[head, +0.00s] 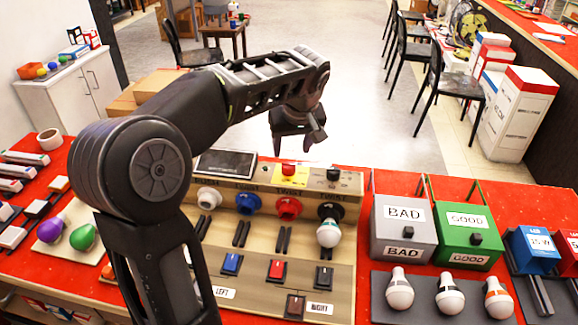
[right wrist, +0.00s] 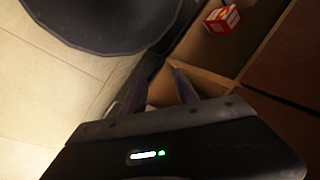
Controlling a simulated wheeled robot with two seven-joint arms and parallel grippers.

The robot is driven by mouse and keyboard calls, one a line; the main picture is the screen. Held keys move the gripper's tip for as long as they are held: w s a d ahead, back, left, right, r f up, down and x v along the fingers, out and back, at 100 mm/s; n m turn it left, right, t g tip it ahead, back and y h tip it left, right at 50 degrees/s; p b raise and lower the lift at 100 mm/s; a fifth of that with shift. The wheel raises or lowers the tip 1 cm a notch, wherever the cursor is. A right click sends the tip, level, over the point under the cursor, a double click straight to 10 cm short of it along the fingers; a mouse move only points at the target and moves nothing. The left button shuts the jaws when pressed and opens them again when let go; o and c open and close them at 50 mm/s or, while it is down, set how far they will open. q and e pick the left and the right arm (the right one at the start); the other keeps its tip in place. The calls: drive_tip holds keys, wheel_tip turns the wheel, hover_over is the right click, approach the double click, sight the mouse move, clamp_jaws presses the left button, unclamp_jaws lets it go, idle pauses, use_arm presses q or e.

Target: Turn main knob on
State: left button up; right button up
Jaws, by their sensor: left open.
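A wooden test board (head: 340,240) stands on the red table in the head view. On its raised back edge is a small black knob (head: 333,175), which may be the main knob; its label is too small to read. A red button (head: 288,169) on a yellow plate sits to its left. My left gripper (head: 299,146) is open and empty, pointing down above and behind this back edge, apart from the knob and button. My right gripper (right wrist: 157,92) shows only in the right wrist view, its fingers apart with nothing seen between them.
A dark tablet (head: 226,163) lies left of the button. Coloured sockets line the board, with a bulb (head: 328,232) at the right one. Grey BAD (head: 403,228) and green GOOD (head: 463,238) boxes stand to the right. Wooden compartments (right wrist: 215,80) are close to my right gripper.

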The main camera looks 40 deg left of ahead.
sight(289, 164)
use_arm(q)
drive_tip(key=shift+f, duration=0.15)
drive_tip(key=shift+p+x, duration=0.55)
drive_tip(key=shift+x, duration=3.4)
drive_tip(key=shift+c, duration=0.3)
clamp_jaws()
